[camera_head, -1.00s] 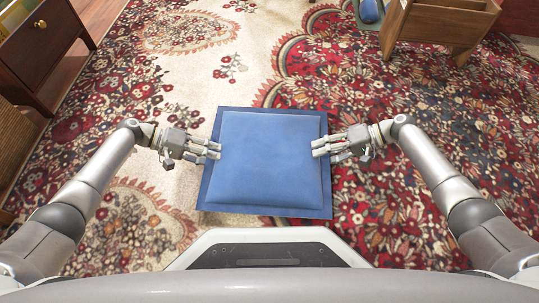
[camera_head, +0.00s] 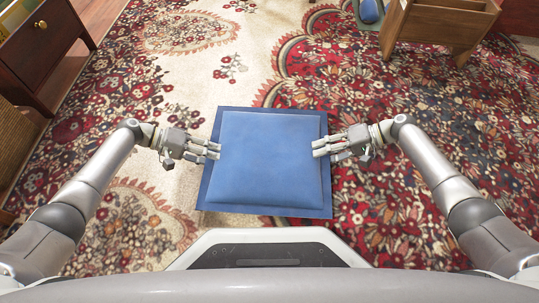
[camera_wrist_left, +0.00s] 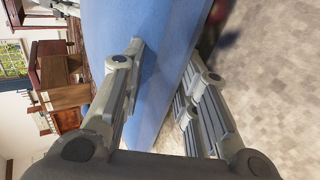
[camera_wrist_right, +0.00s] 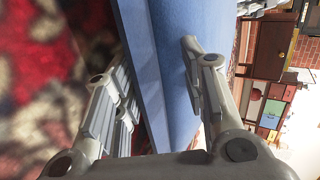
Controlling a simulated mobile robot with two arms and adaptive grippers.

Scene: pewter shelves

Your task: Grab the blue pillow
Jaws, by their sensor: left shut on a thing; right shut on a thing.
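The blue pillow (camera_head: 265,160) is square with a flat darker border. It lies between my two grippers in the head view, in front of my base. My left gripper (camera_head: 217,150) is shut on its left edge, and my right gripper (camera_head: 316,150) is shut on its right edge. In the left wrist view the pillow (camera_wrist_left: 150,50) passes between the fingers. In the right wrist view the pillow (camera_wrist_right: 172,70) also passes between the fingers. The fingers beneath the pillow are hidden in the head view.
A patterned red and cream rug (camera_head: 400,110) covers the floor. A dark wooden cabinet (camera_head: 40,55) stands at the upper left. A wooden piece of furniture (camera_head: 440,25) stands at the upper right, with a blue object (camera_head: 369,11) beside it. The rug beyond the pillow is mostly clear.

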